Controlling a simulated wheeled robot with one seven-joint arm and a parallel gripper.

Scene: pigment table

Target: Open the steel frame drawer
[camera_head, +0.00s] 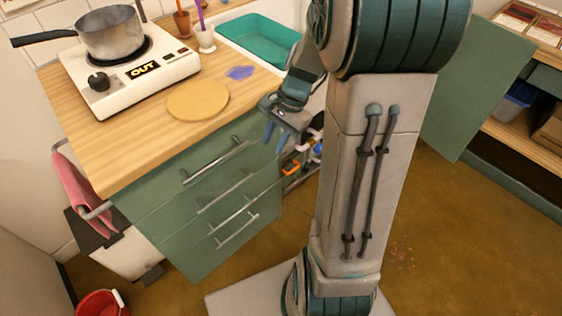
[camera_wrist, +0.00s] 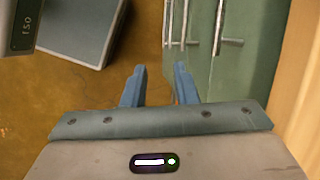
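A green cabinet (camera_head: 165,222) under the wooden counter has three stacked drawer fronts with steel bar handles: a top handle (camera_head: 214,163), a middle handle (camera_head: 226,194) and a bottom handle (camera_head: 236,229). All three fronts look closed. I cannot tell which one is called the steel frame drawer. The handles also show in the wrist view, the nearest one (camera_wrist: 218,28) at upper right. My gripper (camera_head: 276,138) is right of the top handle, apart from it. In the wrist view my gripper (camera_wrist: 160,74) has two blue fingers spread with nothing between them.
A hot plate (camera_head: 130,70) with a pot (camera_head: 112,38) and a round board (camera_head: 198,100) are on the counter (camera_head: 130,150). A green sink (camera_head: 258,40) is behind. Coloured items (camera_head: 292,168) sit in an opening right of the drawers. A red bucket (camera_head: 102,303) stands at lower left.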

